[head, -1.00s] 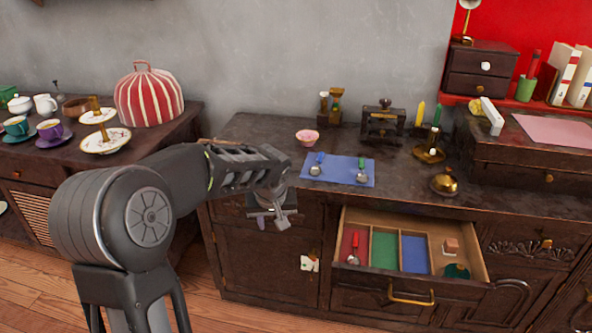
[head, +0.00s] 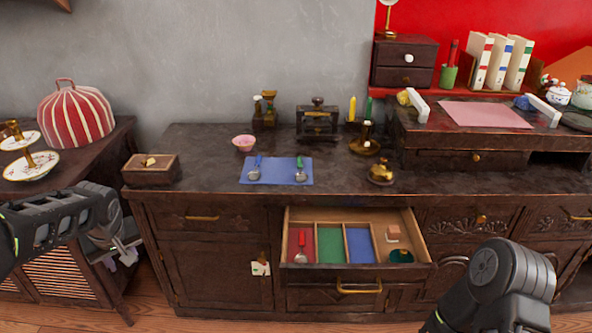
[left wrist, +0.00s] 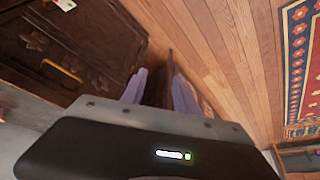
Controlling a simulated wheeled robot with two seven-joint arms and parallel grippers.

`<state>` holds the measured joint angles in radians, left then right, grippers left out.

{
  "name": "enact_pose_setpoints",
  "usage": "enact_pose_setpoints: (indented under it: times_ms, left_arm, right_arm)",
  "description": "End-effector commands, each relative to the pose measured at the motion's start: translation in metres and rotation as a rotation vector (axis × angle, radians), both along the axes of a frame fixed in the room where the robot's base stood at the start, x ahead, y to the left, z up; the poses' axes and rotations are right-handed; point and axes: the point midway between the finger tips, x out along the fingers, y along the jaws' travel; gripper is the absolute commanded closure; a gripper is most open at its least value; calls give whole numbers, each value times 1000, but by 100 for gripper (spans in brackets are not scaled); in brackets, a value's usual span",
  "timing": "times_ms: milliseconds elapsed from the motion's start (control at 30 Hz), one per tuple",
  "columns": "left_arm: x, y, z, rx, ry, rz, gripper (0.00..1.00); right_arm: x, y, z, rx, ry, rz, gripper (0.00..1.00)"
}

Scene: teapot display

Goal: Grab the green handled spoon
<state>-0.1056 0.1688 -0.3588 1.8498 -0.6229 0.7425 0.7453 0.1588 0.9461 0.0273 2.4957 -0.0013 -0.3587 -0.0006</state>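The green-handled spoon (head: 300,169) lies on a blue mat (head: 278,178) on top of the dark cabinet, its green handle pointing to the back. A blue-handled spoon (head: 256,168) lies to its left on the same mat. My left gripper (head: 112,262) is at the left, low in front of the furniture and well away from the mat. In the left wrist view its two purple fingers (left wrist: 160,90) stand apart with nothing held. My right arm enters at the bottom right; its gripper is outside the picture.
Below the mat an open drawer (head: 355,285) juts out, with red, green and blue compartments and a red-handled spoon (head: 301,246). A pink bowl (head: 243,143), a wooden box (head: 151,170) and a brass bell (head: 381,173) stand around the mat. The counter before the mat is clear.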

Motion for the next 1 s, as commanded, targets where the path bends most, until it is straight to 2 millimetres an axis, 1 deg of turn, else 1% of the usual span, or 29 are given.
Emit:
enact_pose_setpoints:
  times_ms: [467, 533, 600, 667, 733, 767, 800, 833, 867, 900, 933, 967, 1000]
  left_arm:
    - [0, 0, 0, 0, 0, 0, 64]
    - [0, -3, -3, -3, 3, -7, 64]
    - [1, -12, -14, -14, 12, -30, 64]
    - [2, -26, -33, -30, 27, -69, 64]
    - [0, -52, -65, -64, 50, -134, 64]
    - [-2, -66, -82, -85, 61, -168, 64]
    - [-7, -87, -107, -115, 79, -216, 64]
    - [-13, -105, -128, -141, 91, -254, 64]
    - [-21, -124, -149, -171, 105, -293, 64]
    - [-35, -150, -179, -213, 123, -341, 64]
    - [-49, -171, -200, -247, 136, -377, 64]
    - [-64, -191, -221, -280, 148, -409, 64]
    - [-87, -217, -246, -324, 161, -446, 64]
  right_arm:
    - [0, 0, 0, 0, 0, 0, 70]
    - [0, 0, 0, 0, 0, 0, 70]
    - [0, 0, 0, 0, 0, 0, 70]
    - [0, 0, 0, 0, 0, 1, 70]
    - [0, 0, 0, 0, 0, 1, 70]
    - [0, 0, 0, 0, 0, 0, 70]
    - [0, 0, 0, 0, 0, 0, 70]
    - [0, 0, 0, 0, 0, 0, 70]
    - [0, 0, 0, 0, 0, 0, 70]
    - [0, 0, 0, 0, 0, 0, 70]
    - [0, 0, 0, 0, 0, 0, 70]
    - [0, 0, 0, 0, 0, 0, 70]
    - [0, 0, 0, 0, 0, 0, 70]
